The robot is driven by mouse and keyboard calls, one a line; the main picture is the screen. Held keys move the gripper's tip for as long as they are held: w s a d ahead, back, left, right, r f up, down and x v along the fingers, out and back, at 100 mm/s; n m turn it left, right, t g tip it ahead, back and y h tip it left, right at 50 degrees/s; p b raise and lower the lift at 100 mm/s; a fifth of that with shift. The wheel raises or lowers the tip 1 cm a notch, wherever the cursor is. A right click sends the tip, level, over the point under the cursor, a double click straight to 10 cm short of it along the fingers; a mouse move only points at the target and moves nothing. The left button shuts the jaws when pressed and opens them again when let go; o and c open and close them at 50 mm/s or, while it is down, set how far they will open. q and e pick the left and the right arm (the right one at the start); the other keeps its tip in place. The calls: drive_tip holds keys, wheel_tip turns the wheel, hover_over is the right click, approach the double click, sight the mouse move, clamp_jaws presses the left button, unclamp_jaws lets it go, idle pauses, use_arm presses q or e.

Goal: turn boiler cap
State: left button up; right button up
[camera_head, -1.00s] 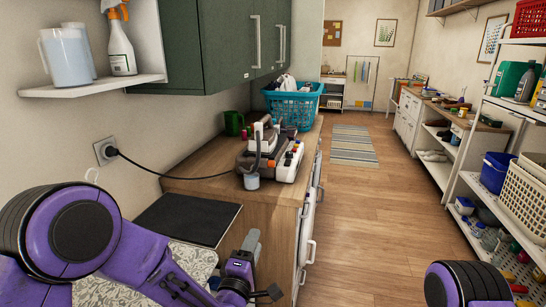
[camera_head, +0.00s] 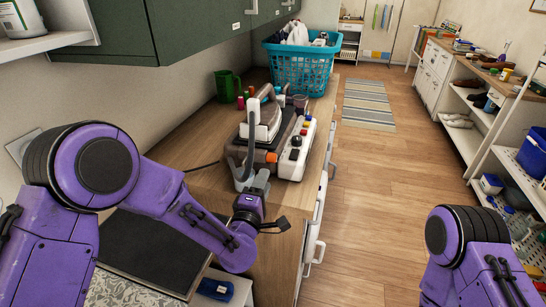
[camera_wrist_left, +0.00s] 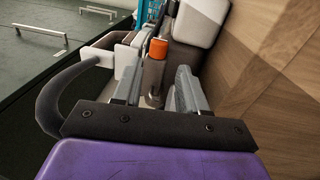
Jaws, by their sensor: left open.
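The steam-iron station (camera_head: 294,157), with an upright iron (camera_head: 262,122) on it, stands on the wooden counter. An orange-topped piece, seemingly the boiler cap (camera_head: 271,157), is at its near end. In the left wrist view the orange top (camera_wrist_left: 158,49) sits on a grey-brown cylinder. My left gripper (camera_head: 256,180) is just on the near side of it, and it also shows in the left wrist view (camera_wrist_left: 158,88). Its fingers are apart, with the cylinder appearing between them; I cannot tell whether they touch it. Only my right arm shows, not its gripper.
Green cabinets (camera_head: 190,35) hang over the counter's left side. A black mat (camera_head: 155,250) lies nearer. The floor (camera_head: 390,190) on the right is clear.

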sight(273, 161)
use_arm(q)
drive_tip(key=p+x, duration=0.2)
drive_tip(key=x, duration=0.6)
drive_tip(key=shift+w+r, duration=0.1)
drive_tip(key=shift+w, duration=0.05)
